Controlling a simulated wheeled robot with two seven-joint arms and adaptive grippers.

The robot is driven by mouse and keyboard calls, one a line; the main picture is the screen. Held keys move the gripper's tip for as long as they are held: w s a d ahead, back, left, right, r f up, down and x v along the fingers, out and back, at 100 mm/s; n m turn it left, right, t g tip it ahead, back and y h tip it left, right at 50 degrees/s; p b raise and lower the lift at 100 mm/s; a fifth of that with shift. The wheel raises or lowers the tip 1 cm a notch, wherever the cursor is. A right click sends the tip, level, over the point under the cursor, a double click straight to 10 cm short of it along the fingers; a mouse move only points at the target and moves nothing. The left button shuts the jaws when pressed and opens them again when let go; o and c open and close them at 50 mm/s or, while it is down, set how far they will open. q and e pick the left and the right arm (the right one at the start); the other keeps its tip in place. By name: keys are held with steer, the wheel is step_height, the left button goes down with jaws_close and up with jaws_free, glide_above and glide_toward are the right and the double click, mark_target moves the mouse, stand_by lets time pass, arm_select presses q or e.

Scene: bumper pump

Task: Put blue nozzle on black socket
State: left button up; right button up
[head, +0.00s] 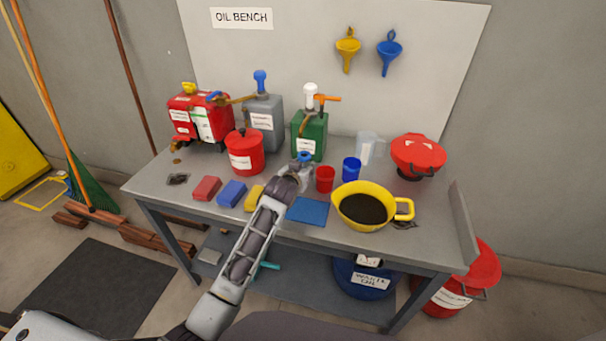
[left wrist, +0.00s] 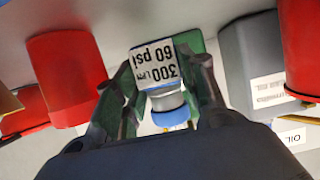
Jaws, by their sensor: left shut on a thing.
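My left gripper (head: 299,178) is above the front middle of the bench, before the green pump can. It is shut on a pale grey nozzle with a blue end (head: 305,157). In the left wrist view the nozzle (left wrist: 165,92) sits between the two fingers (left wrist: 160,100), with a white label reading 300 LPM, 60 psi and its blue end towards the palm side. The black socket cannot be picked out with certainty; a small dark piece (head: 178,180) lies at the bench's left, and another dark piece (head: 404,224) lies beside the yellow pan. My right gripper is not in view.
The green pump can (head: 308,136), grey pump can (head: 263,121) and red can (head: 199,121) stand at the back. A red pot (head: 244,152), red cup (head: 325,179), blue cup (head: 351,169) and yellow pan (head: 347,188) crowd the bench (head: 153,187) near the gripper.

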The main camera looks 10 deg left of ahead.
arm_select(q)
steer(key=shift+f, duration=0.7)
steer(key=shift+w+f, duration=0.2)
steer(key=shift+f, duration=0.25)
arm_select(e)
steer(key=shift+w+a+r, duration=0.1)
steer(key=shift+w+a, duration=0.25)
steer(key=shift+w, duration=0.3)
arm_select(q)
steer(key=shift+f, duration=0.1)
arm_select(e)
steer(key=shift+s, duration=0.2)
arm_select(q)
steer(key=shift+f, duration=0.15)
